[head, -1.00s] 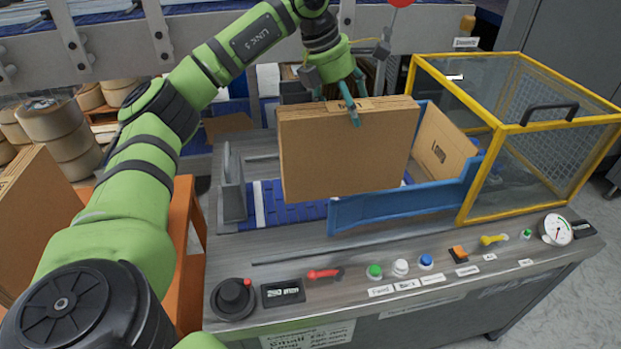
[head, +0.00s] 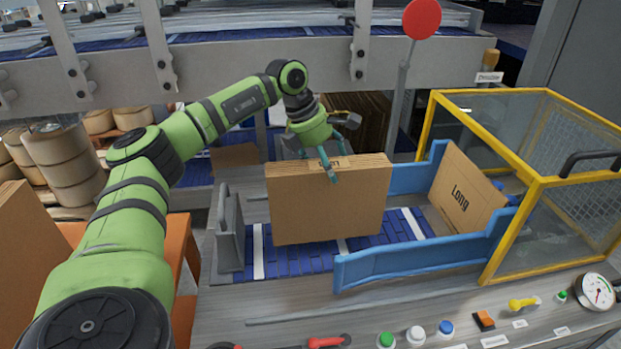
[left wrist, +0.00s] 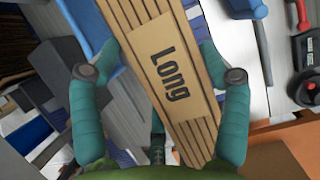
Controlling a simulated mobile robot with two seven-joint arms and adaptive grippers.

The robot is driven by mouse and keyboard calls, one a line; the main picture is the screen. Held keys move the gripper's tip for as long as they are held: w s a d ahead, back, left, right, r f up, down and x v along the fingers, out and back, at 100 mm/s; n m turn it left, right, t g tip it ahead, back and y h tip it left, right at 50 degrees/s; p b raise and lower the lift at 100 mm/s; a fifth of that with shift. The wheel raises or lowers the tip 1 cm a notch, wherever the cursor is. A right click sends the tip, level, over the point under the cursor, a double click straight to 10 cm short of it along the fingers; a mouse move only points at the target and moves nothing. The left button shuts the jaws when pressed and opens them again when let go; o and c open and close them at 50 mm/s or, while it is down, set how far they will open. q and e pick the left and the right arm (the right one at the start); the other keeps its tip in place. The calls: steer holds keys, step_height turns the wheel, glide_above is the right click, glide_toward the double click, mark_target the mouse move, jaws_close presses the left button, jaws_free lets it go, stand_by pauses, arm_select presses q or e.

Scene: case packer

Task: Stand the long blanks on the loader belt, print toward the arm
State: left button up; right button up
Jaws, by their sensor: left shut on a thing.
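My left gripper (head: 328,168) is shut on the top edge of a brown stack of long blanks (head: 330,205). The stack is upright over the blue loader belt (head: 300,262), left of the blue guide rails; I cannot tell whether its bottom edge touches the belt. In the left wrist view the teal fingers straddle the stack, and its edge label "Long" (left wrist: 168,75) faces the camera. Another blank printed "Long" (head: 462,195) leans upright at the belt's right end, between the rails, print toward the left. My right gripper is not in view.
A grey metal plate (head: 230,232) stands at the belt's left end. A blue rail (head: 420,256) runs along the near side. A yellow-framed guard cage (head: 535,184) stands at the right. A red disc on a post (head: 422,18) rises behind. Buttons line the front panel.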

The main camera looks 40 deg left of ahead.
mark_target(305, 206)
arm_select(q)
steer(key=a+f, duration=0.1)
steer(key=a, duration=0.2)
steer(key=a+f, duration=0.1)
steer(key=shift+s+a+f+p, duration=0.2)
steer(key=shift+s+f+p, duration=0.1)
steer(key=shift+s+p, duration=0.1)
step_height(305, 206, down, 4)
steer(key=shift+p, duration=0.4)
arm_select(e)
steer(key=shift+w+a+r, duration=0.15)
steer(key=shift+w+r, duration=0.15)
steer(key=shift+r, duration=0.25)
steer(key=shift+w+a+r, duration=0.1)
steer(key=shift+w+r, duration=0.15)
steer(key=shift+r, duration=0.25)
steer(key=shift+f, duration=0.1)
arm_select(q)
steer(key=o, duration=1.7)
steer(key=shift+f, duration=0.2)
